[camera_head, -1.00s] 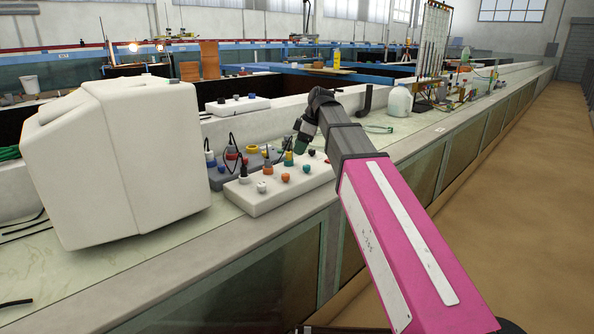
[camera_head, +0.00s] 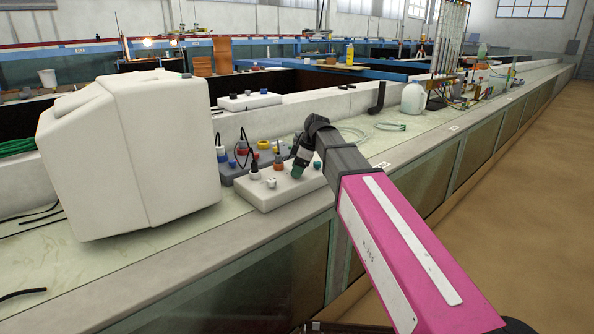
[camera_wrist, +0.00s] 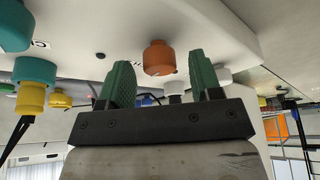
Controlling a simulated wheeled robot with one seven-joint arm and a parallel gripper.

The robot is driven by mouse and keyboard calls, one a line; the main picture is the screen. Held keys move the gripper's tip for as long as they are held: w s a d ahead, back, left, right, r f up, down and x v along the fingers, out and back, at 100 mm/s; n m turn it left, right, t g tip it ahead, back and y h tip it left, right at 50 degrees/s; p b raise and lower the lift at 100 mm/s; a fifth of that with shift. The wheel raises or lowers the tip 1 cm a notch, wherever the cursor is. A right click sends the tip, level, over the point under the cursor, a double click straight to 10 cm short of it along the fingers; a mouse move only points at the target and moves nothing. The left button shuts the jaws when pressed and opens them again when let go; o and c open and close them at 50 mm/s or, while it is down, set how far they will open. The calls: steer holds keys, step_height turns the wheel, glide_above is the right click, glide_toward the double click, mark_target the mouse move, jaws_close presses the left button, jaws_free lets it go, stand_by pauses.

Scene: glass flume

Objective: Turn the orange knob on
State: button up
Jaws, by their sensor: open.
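The orange knob (camera_wrist: 159,58) is a short round knob on the white control box, which also shows in the head view (camera_head: 290,195). In the wrist view it stands between the two green fingers of my gripper (camera_wrist: 161,72), with a gap on each side. The fingers are open and hold nothing. I cannot tell how deep the knob sits between them. The knob's on/off position is not readable.
A teal knob (camera_wrist: 14,25) and a teal-and-yellow plug (camera_wrist: 33,83) with a black cable are at the left in the wrist view. A grey box (camera_head: 228,170) with cables stands behind the white box. A big white canister (camera_head: 130,150) stands left on the counter.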

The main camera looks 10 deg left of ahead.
steer(key=shift+f, duration=0.2)
steer(key=c, duration=0.9)
steer(key=shift+c, duration=0.2)
